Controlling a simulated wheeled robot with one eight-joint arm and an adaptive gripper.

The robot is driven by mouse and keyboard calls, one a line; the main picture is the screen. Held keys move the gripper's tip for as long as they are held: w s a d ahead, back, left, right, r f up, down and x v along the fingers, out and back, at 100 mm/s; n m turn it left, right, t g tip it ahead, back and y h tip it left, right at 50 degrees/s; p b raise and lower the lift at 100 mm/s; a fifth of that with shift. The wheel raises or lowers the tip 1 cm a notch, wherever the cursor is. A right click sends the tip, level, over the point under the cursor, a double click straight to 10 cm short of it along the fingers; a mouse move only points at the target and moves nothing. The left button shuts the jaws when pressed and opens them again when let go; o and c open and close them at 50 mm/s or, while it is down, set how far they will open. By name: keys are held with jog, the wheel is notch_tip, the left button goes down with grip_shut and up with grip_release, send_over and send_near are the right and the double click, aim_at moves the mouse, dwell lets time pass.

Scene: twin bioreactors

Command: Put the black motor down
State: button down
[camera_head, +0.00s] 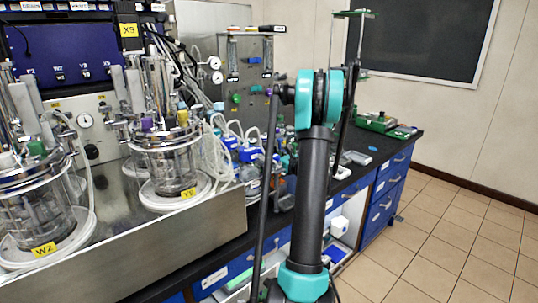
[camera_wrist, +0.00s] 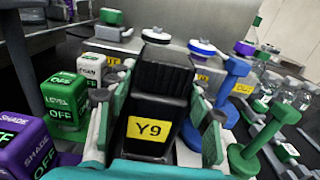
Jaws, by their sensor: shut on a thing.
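The black motor (camera_wrist: 160,75) is in the middle of the wrist view, with a yellow label "Y9" on its near face. My gripper (camera_wrist: 158,108) is shut on it, with one finger on each side. Whether the motor's underside touches anything is hidden. In the head view my arm stands in the centre and hides the gripper and the motor.
In the wrist view, purple and green labelled blocks (camera_wrist: 65,98) stand left, a blue dumbbell-shaped piece (camera_wrist: 230,85) and bottles (camera_wrist: 285,92) right. The head view shows two glass bioreactors (camera_head: 165,160) left and the black bench (camera_head: 385,148) with a green device (camera_head: 380,122).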

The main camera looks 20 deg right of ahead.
jog(key=c, duration=0.6)
grip_release()
jog(key=shift+c, duration=0.2)
jog(key=v, duration=1.2)
jog(key=shift+r, duration=0.1)
